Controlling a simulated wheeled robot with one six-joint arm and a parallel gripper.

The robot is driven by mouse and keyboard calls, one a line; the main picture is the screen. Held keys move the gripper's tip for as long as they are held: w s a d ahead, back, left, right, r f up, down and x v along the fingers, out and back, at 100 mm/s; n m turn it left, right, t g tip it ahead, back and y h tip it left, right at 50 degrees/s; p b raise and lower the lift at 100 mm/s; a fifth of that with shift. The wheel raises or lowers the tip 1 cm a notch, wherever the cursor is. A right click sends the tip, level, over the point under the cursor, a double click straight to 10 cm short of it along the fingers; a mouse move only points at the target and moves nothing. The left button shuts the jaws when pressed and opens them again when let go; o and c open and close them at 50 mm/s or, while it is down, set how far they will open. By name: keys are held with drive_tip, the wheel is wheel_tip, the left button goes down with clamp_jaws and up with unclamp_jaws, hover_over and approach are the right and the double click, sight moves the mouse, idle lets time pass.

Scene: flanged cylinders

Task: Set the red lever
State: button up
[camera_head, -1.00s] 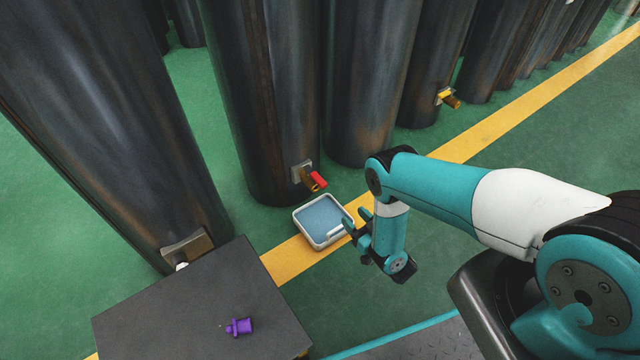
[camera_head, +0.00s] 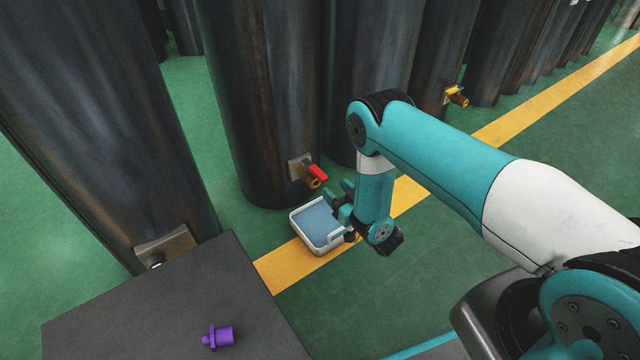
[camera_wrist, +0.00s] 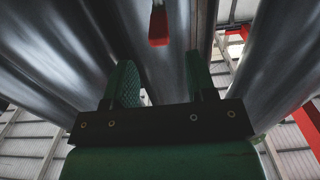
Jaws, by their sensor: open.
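The red lever (camera_head: 318,171) sits on a brass valve (camera_head: 311,181) that sticks out low from a dark cylinder. In the wrist view the red lever (camera_wrist: 158,27) hangs at top centre, beyond and between my fingers. My gripper (camera_head: 341,196) is open and empty, a little to the right of and below the lever, over the edge of the blue-and-white tray. Its two green fingers also show apart in the wrist view (camera_wrist: 160,80). No contact with the lever shows.
The white-rimmed tray with a blue inside (camera_head: 293,217) stands on the floor below the valve. A dark table (camera_head: 130,320) at lower left bears a purple part (camera_head: 220,337). Another valve with a yellow handle (camera_head: 455,95) is at upper right. Large cylinders stand behind.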

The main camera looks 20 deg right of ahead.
sight(326, 181)
drive_tip(key=b+x, duration=0.1)
drive_tip(key=x, duration=0.1)
drive_tip(key=b+x, duration=0.1)
drive_tip(key=x, duration=0.1)
drive_tip(key=b+x, duration=0.2)
drive_tip(key=shift+w+f, duration=0.15)
drive_tip(key=shift+f, duration=0.2)
drive_tip(key=shift+w+a+r+b, duration=0.15)
drive_tip(key=shift+w+a+b, duration=0.05)
drive_tip(key=shift+w+b, duration=0.3)
drive_tip(key=shift+w+r, duration=0.2)
drive_tip(key=shift+w, duration=0.05)
clamp_jaws()
